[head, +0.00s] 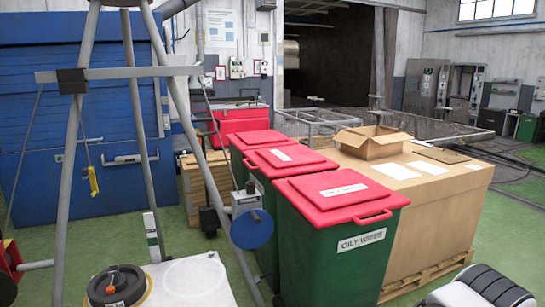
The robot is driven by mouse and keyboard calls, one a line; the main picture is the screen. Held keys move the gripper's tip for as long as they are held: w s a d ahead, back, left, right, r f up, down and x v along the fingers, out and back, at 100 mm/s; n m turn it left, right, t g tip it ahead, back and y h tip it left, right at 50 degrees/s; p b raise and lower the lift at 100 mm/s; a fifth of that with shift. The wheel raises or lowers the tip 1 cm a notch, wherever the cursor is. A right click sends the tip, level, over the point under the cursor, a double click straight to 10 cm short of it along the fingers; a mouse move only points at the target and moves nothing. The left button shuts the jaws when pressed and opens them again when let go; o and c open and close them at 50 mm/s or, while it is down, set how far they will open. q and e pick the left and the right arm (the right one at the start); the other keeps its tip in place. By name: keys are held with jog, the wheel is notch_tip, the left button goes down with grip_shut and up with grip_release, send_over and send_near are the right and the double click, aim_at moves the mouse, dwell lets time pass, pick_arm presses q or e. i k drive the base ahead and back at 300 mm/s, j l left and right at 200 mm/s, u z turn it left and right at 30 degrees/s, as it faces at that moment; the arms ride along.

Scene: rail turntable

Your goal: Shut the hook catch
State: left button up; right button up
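A small yellow hook (93,181) hangs on a thin line at the left, between the grey legs of a tripod frame (78,130). It hangs in front of the blue shutter-like wall. It is too small to tell whether its catch is open or shut.
A blue drum-like part (252,228) sits by the tripod's right leg. Several green bins with red lids (340,190) stand right of centre, beside a large brown crate (440,210) bearing an open cardboard box (374,145). A black round object (117,288) is at the bottom left.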

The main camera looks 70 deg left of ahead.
aim_at(86, 173)
jog(key=u, duration=3.55)
jog(key=i+j, duration=0.9)
jog(key=i+j+u, duration=0.1)
jog(key=i+j, duration=0.75)
jog(key=i, duration=0.15)
